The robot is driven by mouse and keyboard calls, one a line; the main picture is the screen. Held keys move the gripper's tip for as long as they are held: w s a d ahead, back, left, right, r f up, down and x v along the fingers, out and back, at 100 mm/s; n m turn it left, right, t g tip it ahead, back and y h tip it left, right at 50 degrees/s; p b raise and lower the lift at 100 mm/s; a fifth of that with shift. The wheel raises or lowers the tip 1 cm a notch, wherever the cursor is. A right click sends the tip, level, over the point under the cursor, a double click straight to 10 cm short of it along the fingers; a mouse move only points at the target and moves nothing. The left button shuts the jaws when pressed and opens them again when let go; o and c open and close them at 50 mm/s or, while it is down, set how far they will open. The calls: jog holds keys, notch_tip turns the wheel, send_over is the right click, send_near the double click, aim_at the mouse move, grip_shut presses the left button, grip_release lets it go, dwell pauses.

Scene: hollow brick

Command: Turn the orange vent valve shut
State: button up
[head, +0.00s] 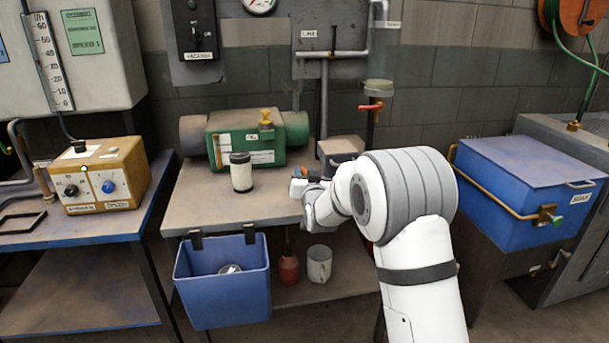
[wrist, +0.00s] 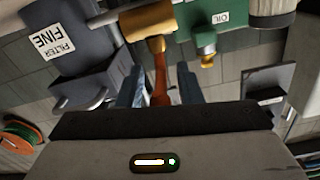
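The orange vent valve shows in the wrist view as an orange lever (wrist: 160,82) below a tan-orange body (wrist: 148,24). A grey pipe joins the body from the left, and the lever runs roughly crosswise to it in the picture. My gripper (wrist: 161,92) is open, with its two blue-grey fingers on either side of the lever and gaps visible between. In the head view my gripper (head: 299,188) is low over the bench, in front of the dark box (head: 340,146). My arm and gripper mostly hide the valve there.
A block labelled fine filter (wrist: 75,40) stands close left of the valve in the wrist view. A small green-and-yellow fitting (wrist: 206,48) is close right. In the head view, a green unit (head: 240,140), a white-sided canister (head: 241,175) and a hanging blue bin (head: 222,285) lie left.

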grip_shut()
